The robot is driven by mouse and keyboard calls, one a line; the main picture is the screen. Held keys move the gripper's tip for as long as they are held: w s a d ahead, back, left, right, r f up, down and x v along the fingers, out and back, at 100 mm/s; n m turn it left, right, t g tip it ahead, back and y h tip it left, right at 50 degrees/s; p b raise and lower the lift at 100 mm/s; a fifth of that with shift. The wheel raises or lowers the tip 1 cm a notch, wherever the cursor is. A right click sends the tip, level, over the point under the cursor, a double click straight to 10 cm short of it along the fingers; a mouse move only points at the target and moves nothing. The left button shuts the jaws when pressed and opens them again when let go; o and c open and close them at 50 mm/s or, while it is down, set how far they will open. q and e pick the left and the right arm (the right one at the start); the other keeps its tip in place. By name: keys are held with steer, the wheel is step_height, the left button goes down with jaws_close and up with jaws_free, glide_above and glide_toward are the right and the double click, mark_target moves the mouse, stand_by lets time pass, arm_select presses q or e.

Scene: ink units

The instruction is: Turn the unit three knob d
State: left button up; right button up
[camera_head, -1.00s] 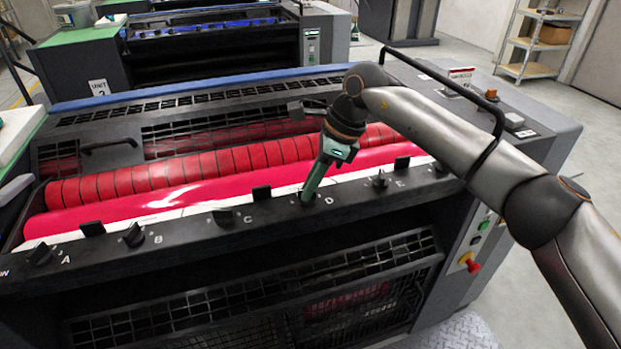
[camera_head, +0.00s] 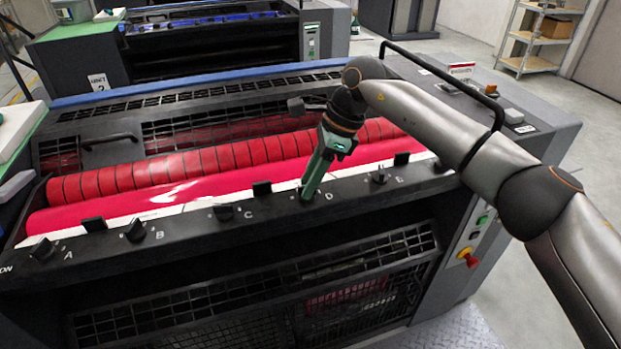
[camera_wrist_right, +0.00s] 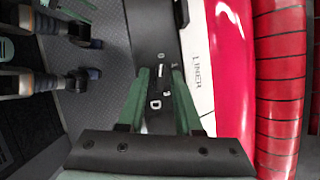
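The front press has a dark control rail (camera_head: 180,238) with black knobs beside letters A to F. My right gripper (camera_head: 307,196) points down at the knob position beside the letter D. Its green fingers hide knob d in the head view. In the right wrist view, my right gripper's two fingers (camera_wrist_right: 161,72) stand apart on either side of a small dark knob d with a white mark (camera_wrist_right: 163,72). No clear contact shows. Knob C (camera_head: 223,212) is to the left and knob E (camera_head: 379,176) to the right. My left gripper is out of view.
Red rollers (camera_head: 200,168) lie behind the rail. A black handrail (camera_head: 440,72) and my right arm cross the right side. A red emergency button (camera_head: 468,257) is on the right front panel. A second press with a "2" label (camera_head: 98,82) stands behind.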

steer(key=shift+o, duration=0.5)
steer(key=v, duration=1.2)
steer(key=shift+r, duration=0.3)
steer(key=shift+f, duration=0.1)
